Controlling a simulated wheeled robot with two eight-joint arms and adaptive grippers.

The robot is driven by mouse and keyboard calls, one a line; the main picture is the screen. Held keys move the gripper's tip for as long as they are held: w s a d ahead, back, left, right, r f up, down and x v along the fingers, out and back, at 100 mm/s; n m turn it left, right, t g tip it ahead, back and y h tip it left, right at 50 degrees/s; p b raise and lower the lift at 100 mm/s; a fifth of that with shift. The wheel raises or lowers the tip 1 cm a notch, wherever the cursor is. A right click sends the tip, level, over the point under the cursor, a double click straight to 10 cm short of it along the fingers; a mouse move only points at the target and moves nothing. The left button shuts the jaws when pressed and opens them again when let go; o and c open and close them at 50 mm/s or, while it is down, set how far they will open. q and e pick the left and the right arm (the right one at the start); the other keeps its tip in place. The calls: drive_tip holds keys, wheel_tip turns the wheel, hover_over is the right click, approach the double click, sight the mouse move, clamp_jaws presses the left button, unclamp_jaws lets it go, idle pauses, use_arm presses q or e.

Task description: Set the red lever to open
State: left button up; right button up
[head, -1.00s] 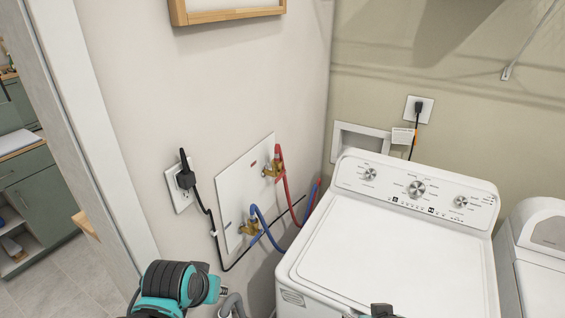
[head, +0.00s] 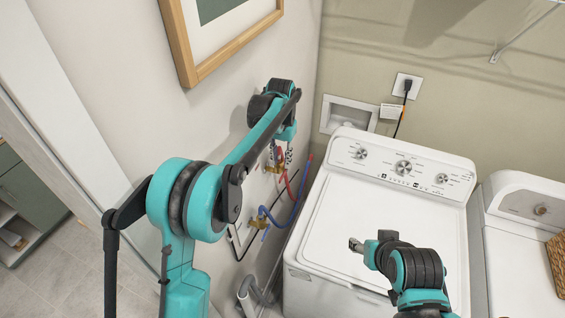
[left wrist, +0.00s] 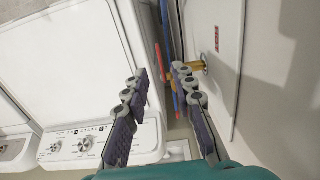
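The red-hose valve (head: 278,158) is brass and sits on the white wall panel left of the washer, partly hidden by my left gripper (head: 287,152). In the left wrist view the brass valve (left wrist: 199,67) shows right behind the right-hand finger of my left gripper (left wrist: 159,72). The fingers are apart with nothing clearly between them; a red strip (left wrist: 159,62) shows in the gap, and I cannot tell whether it is lever or hose. The lever's position is unclear. My right gripper (head: 356,245) is over the washer lid; its fingers are too small to read.
The white washer (head: 330,215) stands right of the panel, with a second white machine (head: 510,245) farther right. A blue-hose valve (head: 259,221) is low on the panel. A wooden picture frame (head: 235,55) hangs above my left arm.

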sight(284, 175)
use_arm(q)
wheel_tip(284, 175, down, 8)
drive_tip(key=shift+s+r, duration=0.1)
drive_tip(key=shift+r, duration=0.05)
idle(0.3)
clamp_jaws()
